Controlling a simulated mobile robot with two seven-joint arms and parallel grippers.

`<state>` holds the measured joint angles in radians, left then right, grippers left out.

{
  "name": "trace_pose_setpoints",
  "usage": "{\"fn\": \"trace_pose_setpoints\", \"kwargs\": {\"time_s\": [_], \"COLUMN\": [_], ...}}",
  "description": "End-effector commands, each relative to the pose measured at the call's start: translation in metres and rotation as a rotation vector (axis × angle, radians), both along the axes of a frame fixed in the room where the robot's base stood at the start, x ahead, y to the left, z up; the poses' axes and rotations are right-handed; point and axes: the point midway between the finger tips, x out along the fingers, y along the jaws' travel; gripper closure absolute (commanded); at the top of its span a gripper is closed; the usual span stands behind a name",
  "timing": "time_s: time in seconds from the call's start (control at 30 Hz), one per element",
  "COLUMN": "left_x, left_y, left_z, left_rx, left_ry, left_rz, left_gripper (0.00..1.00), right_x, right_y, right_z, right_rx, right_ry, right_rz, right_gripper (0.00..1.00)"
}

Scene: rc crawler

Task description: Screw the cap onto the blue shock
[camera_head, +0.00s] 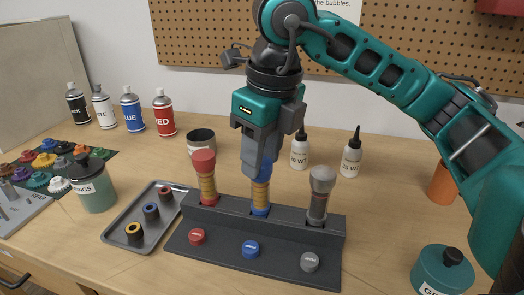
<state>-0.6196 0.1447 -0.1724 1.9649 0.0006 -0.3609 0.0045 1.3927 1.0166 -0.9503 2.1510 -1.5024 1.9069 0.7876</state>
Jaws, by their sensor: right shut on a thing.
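The blue shock (261,194) stands upright in the middle of a dark grey stand (193,245), with a tan spring and a blue lower end. My right gripper (260,174) points straight down over it, in line with its axis. Its fingers are shut around the cap at the shock's top and hide it almost wholly. Whether the cap's thread is seated cannot be seen. A red-topped shock (206,178) stands to the left and a grey-topped shock (319,195) to the right. My left gripper is not in view.
A grey tray (118,217) with red, blue and yellow-topped rings lies left of the stand. A green jar (93,185) stands beside it. A dark cup (201,141) and two white bottles (352,153) stand behind. A teal container (441,272) is front right.

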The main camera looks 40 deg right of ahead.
Motion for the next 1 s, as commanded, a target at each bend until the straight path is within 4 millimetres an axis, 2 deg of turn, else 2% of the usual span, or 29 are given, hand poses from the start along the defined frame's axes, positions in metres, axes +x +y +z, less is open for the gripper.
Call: {"fn": "trace_pose_setpoints", "kwargs": {"time_s": [0.1, 0.47, 0.8, 1.0], "left_x": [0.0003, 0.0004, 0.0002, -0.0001], "left_y": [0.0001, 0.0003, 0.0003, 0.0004], "left_z": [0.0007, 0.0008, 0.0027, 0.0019], "left_rx": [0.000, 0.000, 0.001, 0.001], "left_ry": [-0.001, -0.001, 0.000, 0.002], "left_rz": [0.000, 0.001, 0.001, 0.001], "left_gripper": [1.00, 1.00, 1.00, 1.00], "right_x": [0.0001, 0.0001, 0.0000, 0.0000], "right_y": [0.0003, 0.0002, 0.0014, 0.0013], "right_z": [0.0005, 0.0005, 0.0003, 0.0000], "right_rx": [0.001, 0.001, 0.001, 0.001], "right_ry": [-0.002, -0.001, 0.000, -0.001], "right_rz": [-0.073, -0.107, -0.429, -0.453], "right_gripper": [0.89, 0.89, 0.89, 0.89]}}
